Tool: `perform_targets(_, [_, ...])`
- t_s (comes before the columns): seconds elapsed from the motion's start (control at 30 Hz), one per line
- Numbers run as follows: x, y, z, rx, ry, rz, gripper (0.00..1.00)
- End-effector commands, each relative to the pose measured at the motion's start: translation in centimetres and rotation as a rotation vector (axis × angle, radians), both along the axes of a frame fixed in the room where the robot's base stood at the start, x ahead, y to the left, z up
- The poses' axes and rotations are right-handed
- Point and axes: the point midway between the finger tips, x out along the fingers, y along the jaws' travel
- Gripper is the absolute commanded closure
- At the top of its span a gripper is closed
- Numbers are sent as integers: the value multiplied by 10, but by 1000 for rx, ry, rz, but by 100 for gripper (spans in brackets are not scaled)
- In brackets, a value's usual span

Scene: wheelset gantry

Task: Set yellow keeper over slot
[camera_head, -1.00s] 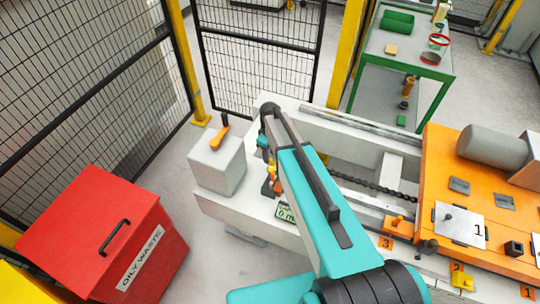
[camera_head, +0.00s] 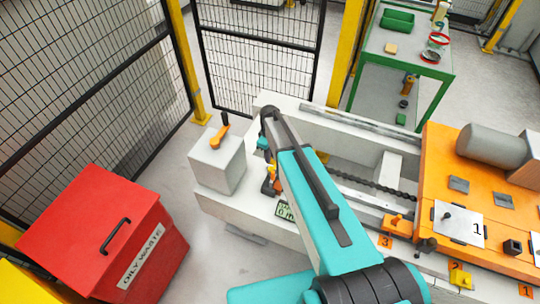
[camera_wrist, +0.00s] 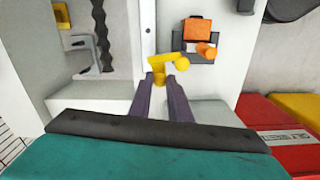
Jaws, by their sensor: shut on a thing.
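My gripper (camera_wrist: 165,80) is shut on the yellow keeper (camera_wrist: 161,61) in the wrist view. An orange block (camera_wrist: 198,29) with an orange round part stands on a dark plate just beyond and right of the keeper. In the head view the orange piece (camera_head: 278,186) shows beside my arm near the white bench's end. My arm hides most of the gripper and keeper there. I cannot make out the slot clearly.
A grey box (camera_head: 217,163) with an orange-handled tool stands at the bench's end. A red oily waste bin (camera_head: 105,235) is at lower left. A green display (camera_head: 286,211) lies beside my arm. An orange plate (camera_head: 450,180) with a motor is at right, and a chain (camera_head: 375,186) runs along the trough.

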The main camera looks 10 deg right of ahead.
Motion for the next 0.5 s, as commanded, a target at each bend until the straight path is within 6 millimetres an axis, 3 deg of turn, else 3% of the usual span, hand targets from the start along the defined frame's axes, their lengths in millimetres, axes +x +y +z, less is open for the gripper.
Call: perform_targets(0.5, [-2, -7, -2, 0, -1, -169, 100])
